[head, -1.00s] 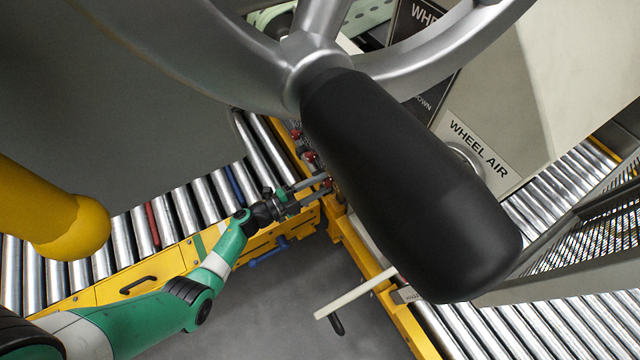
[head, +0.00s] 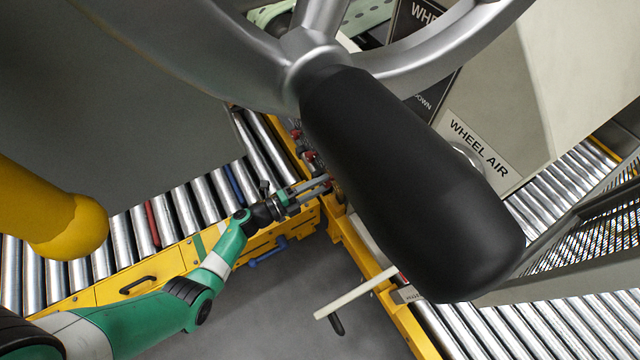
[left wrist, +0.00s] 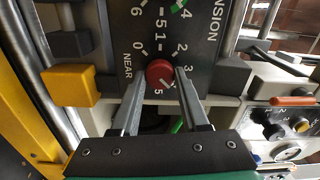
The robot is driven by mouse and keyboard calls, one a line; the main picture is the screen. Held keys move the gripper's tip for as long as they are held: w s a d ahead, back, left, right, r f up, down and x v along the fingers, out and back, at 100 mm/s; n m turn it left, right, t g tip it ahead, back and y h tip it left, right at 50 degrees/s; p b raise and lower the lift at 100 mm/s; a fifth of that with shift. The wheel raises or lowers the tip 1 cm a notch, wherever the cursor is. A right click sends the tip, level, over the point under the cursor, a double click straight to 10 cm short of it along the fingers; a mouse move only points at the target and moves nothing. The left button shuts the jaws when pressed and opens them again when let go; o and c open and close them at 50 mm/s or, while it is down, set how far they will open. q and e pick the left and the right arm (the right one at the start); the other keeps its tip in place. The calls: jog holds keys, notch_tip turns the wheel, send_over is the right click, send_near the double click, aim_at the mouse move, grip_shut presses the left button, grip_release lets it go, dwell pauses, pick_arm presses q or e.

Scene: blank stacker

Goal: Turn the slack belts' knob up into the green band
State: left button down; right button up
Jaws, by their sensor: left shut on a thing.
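In the left wrist view a round red knob (left wrist: 160,73) sits on a dark dial plate (left wrist: 205,33) with white numbers, lettered NEAR and ending in "NSION". The knob's pale pointer mark faces down and right. My left gripper (left wrist: 160,76) is shut on the red knob, one finger at each side. In the head view my left gripper (head: 325,184) reaches the panel beside the yellow frame. The belts cannot be made out. My right gripper is not in view.
A yellow block (left wrist: 70,85) stands close left of the knob. A panel with an orange handle (left wrist: 292,101) is to the right. In the head view a large handwheel with a black grip (head: 410,185) covers the middle, above roller conveyors (head: 120,237).

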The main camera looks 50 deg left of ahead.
pick_arm(q)
jog(key=shift+c, duration=2.1)
grip_release()
jog(key=p+v, duration=0.4)
jog(key=v, duration=0.7)
jog(key=shift+s, duration=0.35)
jog(key=shift+a, duration=0.15)
